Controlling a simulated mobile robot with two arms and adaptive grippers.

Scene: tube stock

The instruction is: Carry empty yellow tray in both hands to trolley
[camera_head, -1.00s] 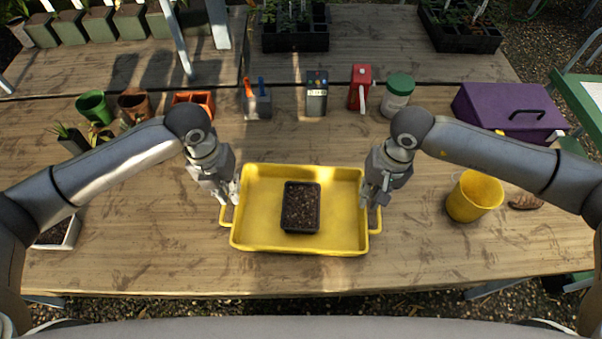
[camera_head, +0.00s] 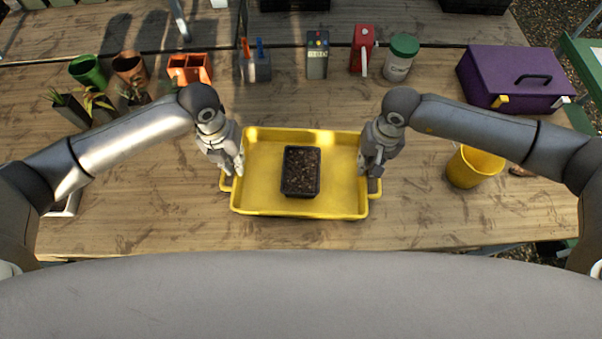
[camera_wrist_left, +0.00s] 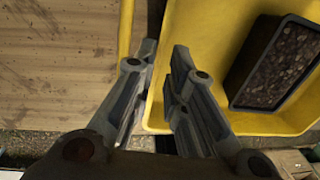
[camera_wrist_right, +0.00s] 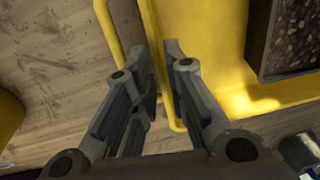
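The yellow tray (camera_head: 270,205) is in front of me near the table's front edge. It is not empty: a black container of dark soil (camera_head: 301,171) stands in it. My left gripper (camera_head: 236,168) is at its left side, and my right gripper (camera_head: 367,165) is at its right side. I cannot tell whether the tray is lifted. No trolley is clearly identifiable.
A yellow bucket (camera_head: 474,167) and a purple toolbox (camera_head: 515,75) stand to the right. A green-edged surface (camera_head: 588,60) shows at far right.

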